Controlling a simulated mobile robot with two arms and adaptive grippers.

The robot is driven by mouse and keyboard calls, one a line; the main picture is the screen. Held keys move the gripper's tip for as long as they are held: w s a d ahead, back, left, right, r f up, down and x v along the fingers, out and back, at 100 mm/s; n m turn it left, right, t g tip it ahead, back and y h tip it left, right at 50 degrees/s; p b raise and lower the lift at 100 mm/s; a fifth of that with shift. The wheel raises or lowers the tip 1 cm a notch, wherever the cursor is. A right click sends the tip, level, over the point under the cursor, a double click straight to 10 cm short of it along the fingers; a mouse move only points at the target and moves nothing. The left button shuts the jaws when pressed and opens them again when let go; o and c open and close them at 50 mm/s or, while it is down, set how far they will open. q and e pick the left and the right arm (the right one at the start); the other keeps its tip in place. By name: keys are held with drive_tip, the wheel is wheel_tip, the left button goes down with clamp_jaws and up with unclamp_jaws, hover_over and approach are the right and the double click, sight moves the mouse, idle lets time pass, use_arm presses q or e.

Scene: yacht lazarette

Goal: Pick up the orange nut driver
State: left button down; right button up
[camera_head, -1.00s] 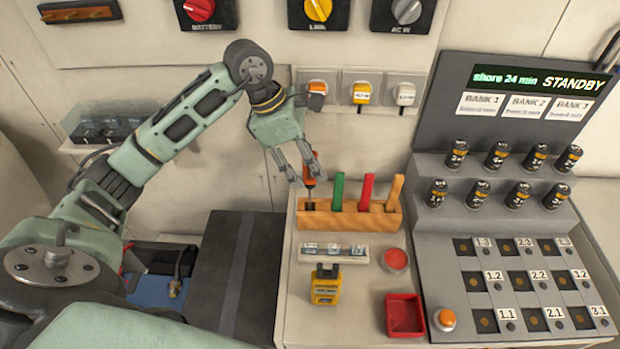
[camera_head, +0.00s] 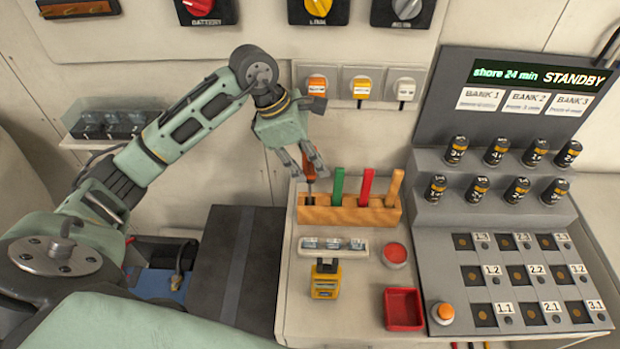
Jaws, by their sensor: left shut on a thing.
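The orange nut driver (camera_head: 310,171) stands upright in the leftmost slot of the wooden rack (camera_head: 350,216). Its dark shaft goes down into the rack. My left gripper (camera_head: 308,168) has come down from the upper left and is shut on the nut driver's handle, partly hiding it. Green (camera_head: 338,186), red (camera_head: 366,187) and tan-orange (camera_head: 394,188) handles stand in the same rack to its right. My right gripper is not in view.
The rack stands on a light worktop (camera_head: 300,320). In front of it are a clear-lidded strip (camera_head: 333,246), a yellow device (camera_head: 326,280), a red round dish (camera_head: 395,254) and a red tray (camera_head: 404,309). A grey battery console (camera_head: 500,245) stands to the right.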

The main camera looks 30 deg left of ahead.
use_arm(q)
wheel_tip(320, 180, up, 8)
drive_tip(key=shift+r+b, duration=0.25)
drive_tip(key=shift+b, duration=0.95)
drive_tip(key=shift+r, duration=0.8)
drive_tip(key=c, duration=2.1)
unclamp_jaws()
clamp_jaws()
drive_tip(key=shift+r, duration=0.1)
